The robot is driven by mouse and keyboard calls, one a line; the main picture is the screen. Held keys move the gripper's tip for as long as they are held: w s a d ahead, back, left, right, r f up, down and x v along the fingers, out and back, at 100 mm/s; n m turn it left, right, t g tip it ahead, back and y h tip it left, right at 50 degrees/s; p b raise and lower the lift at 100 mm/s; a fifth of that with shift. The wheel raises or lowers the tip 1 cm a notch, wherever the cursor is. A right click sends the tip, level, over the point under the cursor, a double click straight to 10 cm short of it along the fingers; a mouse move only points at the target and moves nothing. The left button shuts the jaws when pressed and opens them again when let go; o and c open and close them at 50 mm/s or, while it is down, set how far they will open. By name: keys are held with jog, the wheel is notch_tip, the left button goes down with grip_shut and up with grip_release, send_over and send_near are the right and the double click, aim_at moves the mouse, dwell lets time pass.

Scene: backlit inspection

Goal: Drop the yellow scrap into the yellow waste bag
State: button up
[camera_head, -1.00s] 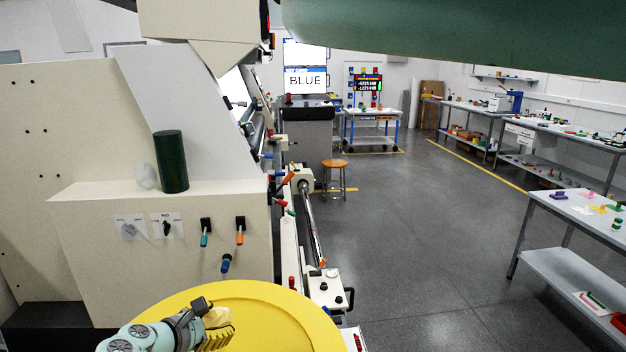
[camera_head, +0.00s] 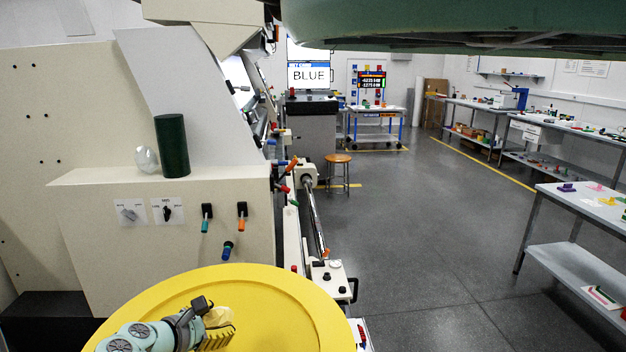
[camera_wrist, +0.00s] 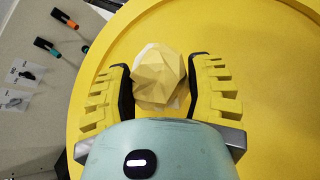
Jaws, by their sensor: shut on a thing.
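My gripper (camera_head: 217,327) is shut on the yellow scrap (camera_wrist: 158,78), a crumpled, faceted pale yellow lump. In the wrist view the scrap sits between the two yellow ribbed fingers (camera_wrist: 160,88). In the head view the scrap (camera_head: 218,316) shows only partly at the fingertips. Below and behind the gripper is a large round yellow disc-like surface with a raised rim (camera_head: 262,285), also in the wrist view (camera_wrist: 262,85). I cannot tell whether it is the yellow waste bag. The gap between scrap and surface cannot be judged.
A beige machine (camera_head: 150,230) with coloured levers stands close behind the yellow surface. A dark green cylinder (camera_head: 172,146) and a clear lump (camera_head: 146,159) stand on its ledge. The grey floor (camera_head: 430,220) at right is open, bounded by workbenches (camera_head: 590,207).

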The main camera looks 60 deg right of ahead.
jog(key=o, duration=0.8)
jog(key=shift+a+r, duration=0.25)
jog(key=shift+a, duration=0.15)
jog(key=v, duration=1.1)
jog(key=shift+s+r, duration=0.1)
